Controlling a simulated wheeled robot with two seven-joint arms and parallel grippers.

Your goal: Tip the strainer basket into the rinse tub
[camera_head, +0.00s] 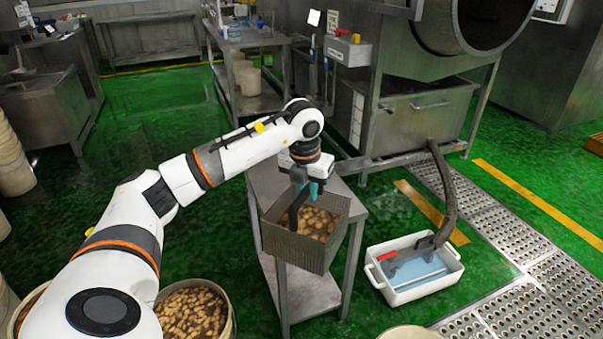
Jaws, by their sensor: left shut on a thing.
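The strainer basket (291,246) is a grey metal box with brown, potato-like lumps in it. It is in the middle of the head view, level or nearly so, at the front edge of a small metal stand; I cannot tell whether it rests on the stand. My left gripper (303,205) reaches down into the basket from above and is shut on it; the exact grip is partly hidden. The rinse tub (420,294) is a white tub on the floor to the right, with bluish water and a red-handled thing inside. My right gripper is not in view.
The metal stand (309,296) has a lower shelf. A grey hose (446,190) runs from the drum machine (417,110) down to the tub. Buckets of brown lumps (193,312) stand at the lower left. Perforated floor grating (505,232) lies right of the tub.

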